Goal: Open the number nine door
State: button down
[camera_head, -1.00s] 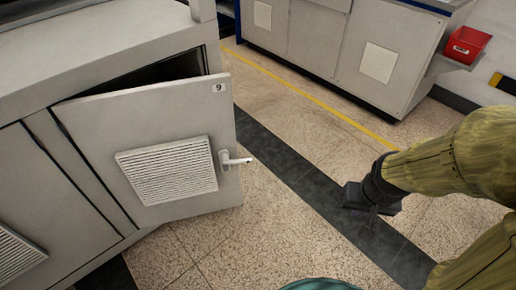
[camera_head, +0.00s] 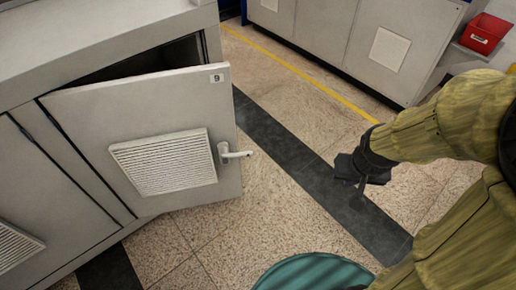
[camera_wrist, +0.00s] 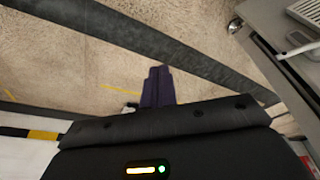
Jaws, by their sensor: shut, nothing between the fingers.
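The number nine door (camera_head: 90,120) is grey, with a white vent grille and a small "9" label (camera_head: 217,78) at its upper right corner. It stands ajar, hinged on its left, with a dark gap along its top. Its white lever handle (camera_head: 236,153) sticks out at the right edge. My gripper (camera_head: 360,188) is to the right of the handle, clear of it, above the floor. In the wrist view my gripper's fingers (camera_wrist: 158,85) are together and empty, and the door's handle (camera_wrist: 298,50) shows at the right edge.
The grey cabinet (camera_head: 60,50) carrying the door fills the left. Another grey cabinet row (camera_head: 350,35) stands at the back, with a red bin (camera_head: 484,33) at its right. Open speckled floor with a dark strip (camera_head: 275,140) lies between. A teal round part shows at the bottom.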

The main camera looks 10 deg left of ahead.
jog(key=w+a+f+t+y+b, duration=0.2)
jog(key=w+f+t, duration=0.1)
jog(key=w, duration=0.7)
jog(key=w+a+f+t+y+b, duration=0.2)
jog(key=w+t, duration=0.1)
jog(key=w, duration=0.7)
jog(key=w+a+f+y+b, duration=0.3)
jog(key=a+y, duration=0.2)
jog(key=a, duration=0.2)
jog(key=s+a+f+g+y+b, duration=0.2)
jog(key=s+a+f+g+y, duration=0.2)
jog(key=y, duration=0.5)
jog(key=shift+s+a+g, duration=0.3)
jog(key=shift+s+g, duration=0.5)
jog(key=shift+s, duration=0.05)
jog(key=shift+f, duration=0.15)
